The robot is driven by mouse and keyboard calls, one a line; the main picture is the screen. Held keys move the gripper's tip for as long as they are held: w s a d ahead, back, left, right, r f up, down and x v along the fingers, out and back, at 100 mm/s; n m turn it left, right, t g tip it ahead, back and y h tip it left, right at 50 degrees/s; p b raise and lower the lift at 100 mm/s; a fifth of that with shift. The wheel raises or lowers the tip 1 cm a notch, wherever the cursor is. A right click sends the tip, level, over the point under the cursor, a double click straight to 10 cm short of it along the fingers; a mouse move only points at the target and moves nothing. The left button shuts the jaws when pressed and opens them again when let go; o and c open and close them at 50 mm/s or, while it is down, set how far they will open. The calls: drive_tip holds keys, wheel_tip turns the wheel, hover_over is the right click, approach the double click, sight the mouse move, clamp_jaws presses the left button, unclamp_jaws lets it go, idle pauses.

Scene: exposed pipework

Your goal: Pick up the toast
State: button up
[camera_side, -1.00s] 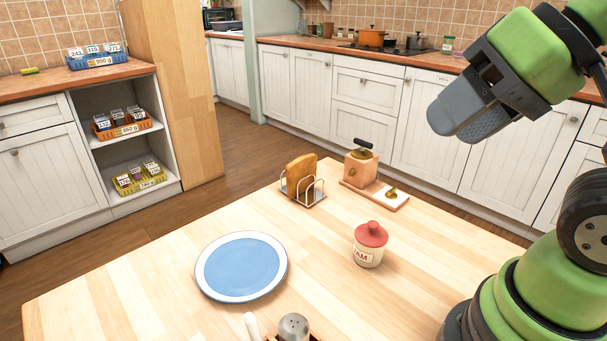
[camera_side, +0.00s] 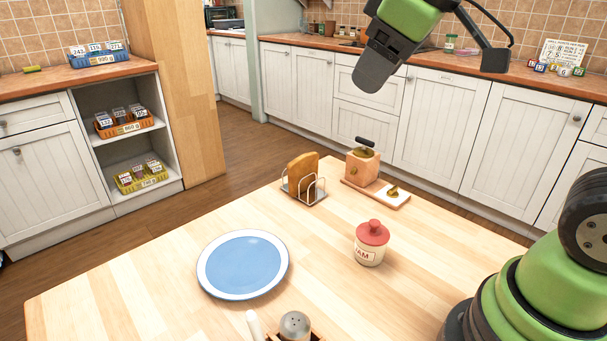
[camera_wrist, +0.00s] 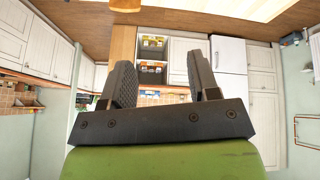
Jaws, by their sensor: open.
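The toast (camera_side: 302,172) stands upright in a wire toast rack (camera_side: 318,192) on the wooden table, left of centre at its far edge. My gripper (camera_side: 368,80) is high above the table, up and to the right of the toast, and apart from it. In the wrist view my gripper (camera_wrist: 158,80) shows two dark fingers spread apart with nothing between them. The toast cannot be made out in the wrist view.
A wooden block with a dark handle (camera_side: 362,165) stands just right of the rack. A jam jar with a red lid (camera_side: 371,243) and a blue plate (camera_side: 243,264) stand nearer. A shaker (camera_side: 295,325) is at the front. The table's left part (camera_side: 110,285) is clear.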

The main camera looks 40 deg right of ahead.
drive_tip(key=w+d+f+n+h, duration=0.1)
drive_tip(key=w+d+f+n, duration=0.1)
drive_tip(key=w+n, duration=0.35)
drive_tip(key=n+g+h, duration=0.2)
drive_tip(key=n, duration=0.5)
approach(305, 157)
drive_tip(key=shift+n+h, duration=0.3)
drive_tip(key=shift+n, duration=0.65)
drive_tip(key=x, duration=0.4)
drive_tip(key=shift+w+f, duration=0.1)
drive_tip(key=shift+f, duration=0.25)
drive_tip(key=shift+x, duration=2.95)
drive_tip(key=shift+a, duration=0.15)
drive_tip(key=shift+c, duration=0.2)
drive_tip(key=c, duration=0.8)
